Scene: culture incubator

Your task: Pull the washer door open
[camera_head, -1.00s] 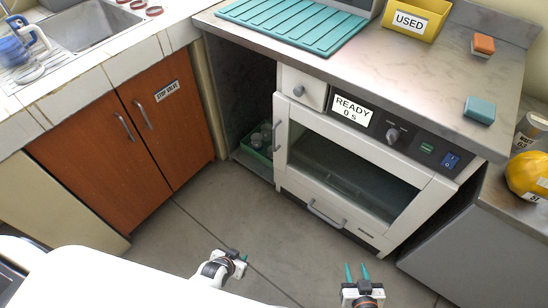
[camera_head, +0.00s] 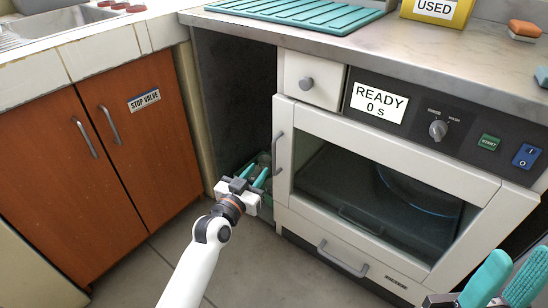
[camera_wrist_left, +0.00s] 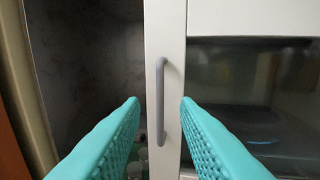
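The washer door (camera_head: 400,158) is a white frame around a dark window and looks shut. My left gripper (camera_head: 255,173) is in front of the cabinet, just left of the handle in the head view. Its teal fingers are open; in the wrist view they appear on either side of the handle, with no visible contact. My right gripper (camera_head: 520,258) is at the lower right corner, its teal fingers apart and empty.
The READY display (camera_head: 378,102), knob (camera_head: 438,130) and buttons sit above the door. A drawer handle (camera_head: 342,258) is below it. An open dark recess (camera_head: 232,90) lies left of the washer, with a green container inside. Brown cupboard doors (camera_head: 140,160) stand further left.

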